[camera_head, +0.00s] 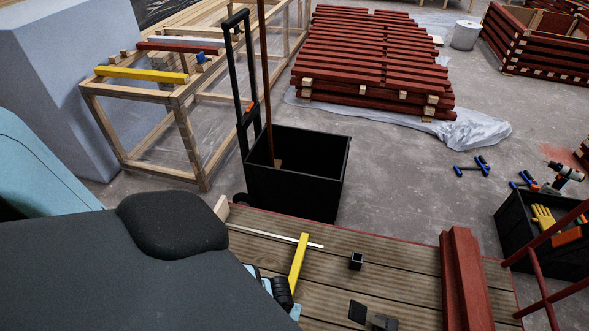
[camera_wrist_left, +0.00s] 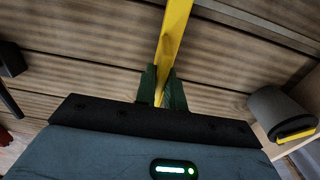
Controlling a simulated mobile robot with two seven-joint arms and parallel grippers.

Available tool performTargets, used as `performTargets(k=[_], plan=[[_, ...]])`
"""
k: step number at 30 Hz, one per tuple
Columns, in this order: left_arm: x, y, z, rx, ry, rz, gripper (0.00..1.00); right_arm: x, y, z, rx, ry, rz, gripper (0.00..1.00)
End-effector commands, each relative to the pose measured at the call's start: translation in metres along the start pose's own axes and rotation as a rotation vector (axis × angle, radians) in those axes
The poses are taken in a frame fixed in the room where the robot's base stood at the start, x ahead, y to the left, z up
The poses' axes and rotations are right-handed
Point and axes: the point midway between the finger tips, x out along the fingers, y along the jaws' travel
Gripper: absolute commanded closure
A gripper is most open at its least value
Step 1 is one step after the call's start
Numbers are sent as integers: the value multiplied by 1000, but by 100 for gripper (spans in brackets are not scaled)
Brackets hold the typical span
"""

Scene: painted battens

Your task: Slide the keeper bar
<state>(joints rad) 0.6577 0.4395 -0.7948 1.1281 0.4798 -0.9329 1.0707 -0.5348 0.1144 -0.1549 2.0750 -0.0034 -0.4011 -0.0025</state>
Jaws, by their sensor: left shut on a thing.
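A yellow bar, which I take as the keeper bar (camera_head: 299,262), stands out over the plank deck (camera_head: 330,285) in the head view. My left gripper (camera_wrist_left: 163,88) is shut on this yellow bar (camera_wrist_left: 173,35), with its green fingers on either side of it in the left wrist view. The bar's lower end is hidden by my arm in the head view. A small open black square socket (camera_head: 356,261) sits on the deck to the bar's right, apart from it. More black fittings (camera_head: 358,312) show at the bottom edge. My right gripper is out of view.
A pale strip (camera_head: 275,236) lies on the deck behind the bar. Dark red battens (camera_head: 465,280) lie at the deck's right. A black bin cart (camera_head: 297,175) stands beyond the deck. A black tool crate (camera_head: 540,245) stands at right.

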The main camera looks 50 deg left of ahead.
Motion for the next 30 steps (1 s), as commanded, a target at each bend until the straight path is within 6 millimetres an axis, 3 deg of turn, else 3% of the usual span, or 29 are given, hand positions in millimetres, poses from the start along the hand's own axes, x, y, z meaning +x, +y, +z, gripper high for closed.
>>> performTargets(k=[1,3,15,21,30], plan=[[-3,-22,0,-5,-1,-12,100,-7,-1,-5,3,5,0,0],[-3,-45,0,-4,-2,-13,100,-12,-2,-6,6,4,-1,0],[0,-172,1,-2,-3,-13,100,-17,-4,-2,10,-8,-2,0],[0,-213,0,0,-2,-12,100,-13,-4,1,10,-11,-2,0],[-1,-237,0,0,-1,-8,100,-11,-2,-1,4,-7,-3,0]])
